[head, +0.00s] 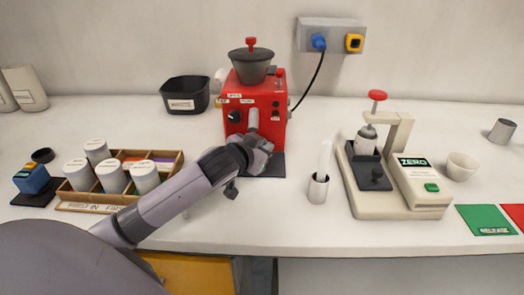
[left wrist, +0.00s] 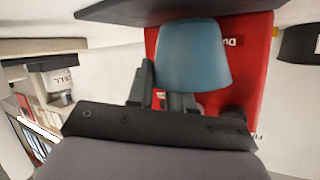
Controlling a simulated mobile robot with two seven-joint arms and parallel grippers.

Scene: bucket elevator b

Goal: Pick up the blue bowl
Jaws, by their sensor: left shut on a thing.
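The blue bowl (left wrist: 193,55) shows in the left wrist view at my left gripper's fingers (left wrist: 160,92), in front of the red machine. My left gripper is shut on it; the bowl hides part of one finger. In the head view my left gripper (head: 256,152) is in front of the lower part of the red machine (head: 257,100), and I cannot see the bowl there, as the gripper and wrist hide that spot. My right gripper is in neither view.
A wooden tray (head: 90,206) with several white-lidded jars stands at the left. A black bin (head: 185,95) is behind. A green mat (head: 486,220) lies at the right.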

